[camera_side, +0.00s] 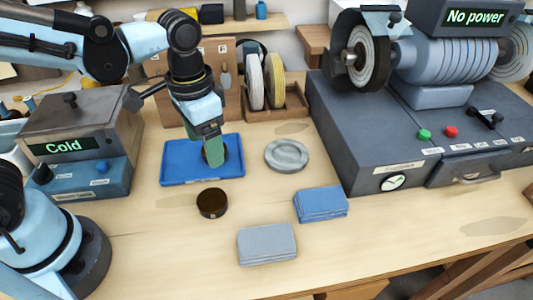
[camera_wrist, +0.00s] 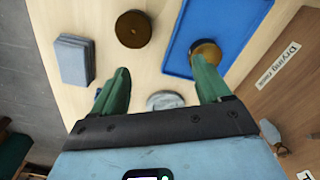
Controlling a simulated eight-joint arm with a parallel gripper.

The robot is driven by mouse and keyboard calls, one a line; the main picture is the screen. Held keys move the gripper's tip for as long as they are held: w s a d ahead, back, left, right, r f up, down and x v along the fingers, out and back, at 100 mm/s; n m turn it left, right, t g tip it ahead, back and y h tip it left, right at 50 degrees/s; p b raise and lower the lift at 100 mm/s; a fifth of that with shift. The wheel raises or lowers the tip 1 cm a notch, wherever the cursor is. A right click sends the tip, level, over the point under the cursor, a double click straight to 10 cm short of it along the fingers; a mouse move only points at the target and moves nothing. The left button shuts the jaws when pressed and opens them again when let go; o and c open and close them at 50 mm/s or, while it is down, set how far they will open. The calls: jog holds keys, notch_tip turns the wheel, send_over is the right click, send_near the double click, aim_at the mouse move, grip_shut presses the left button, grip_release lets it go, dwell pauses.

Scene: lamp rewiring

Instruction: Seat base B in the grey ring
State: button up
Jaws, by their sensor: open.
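Two round brown pieces are in view, and no letter is legible, so I cannot tell which is base B. One dark brown disc (camera_side: 212,203) lies on the bare table; it shows in the wrist view too (camera_wrist: 133,28). The other brown round piece (camera_side: 233,158) lies in the blue tray (camera_side: 178,168), partly hidden by my gripper; in the wrist view it (camera_wrist: 207,49) is by the right fingertip. The grey ring (camera_side: 287,155) lies flat right of the tray, and appears between my fingers in the wrist view (camera_wrist: 165,100). My gripper (camera_side: 212,152) is open over the tray, fingers pointing down.
A blue stack (camera_side: 321,204) and a grey stack (camera_side: 267,244) lie at the front. A large grey machine (camera_side: 430,130) fills the right, a box reading "Cold" (camera_side: 75,145) the left. A wooden rack with discs (camera_side: 265,85) stands behind. The table around the ring is clear.

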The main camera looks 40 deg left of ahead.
aim_at(213, 198)
jog(key=d+g, duration=0.1)
jog(key=d+f+m+g, duration=0.1)
jog(key=d, duration=0.1)
jog(key=s+d+f+y, duration=0.1)
jog(key=shift+d+m+g, duration=0.15)
jog(key=shift+m+g, duration=0.15)
jog(key=shift+g, duration=0.1)
jog(key=shift+x, duration=4.05)
jog(key=shift+c, duration=0.4)
jog(key=shift+r, duration=0.1)
jog(key=c, duration=0.7)
jog(key=shift+s+a+v, duration=0.1)
jog(key=shift+s+v, duration=0.1)
jog(key=shift+v, duration=0.6)
jog(key=shift+s+a+v, duration=0.1)
jog(key=shift+s+v, duration=0.05)
jog(key=shift+v, duration=0.6)
jog(key=shift+s+v, duration=0.2)
jog(key=shift+v, duration=0.6)
jog(key=shift+c, duration=0.3)
jog(key=shift+a+r, duration=0.15)
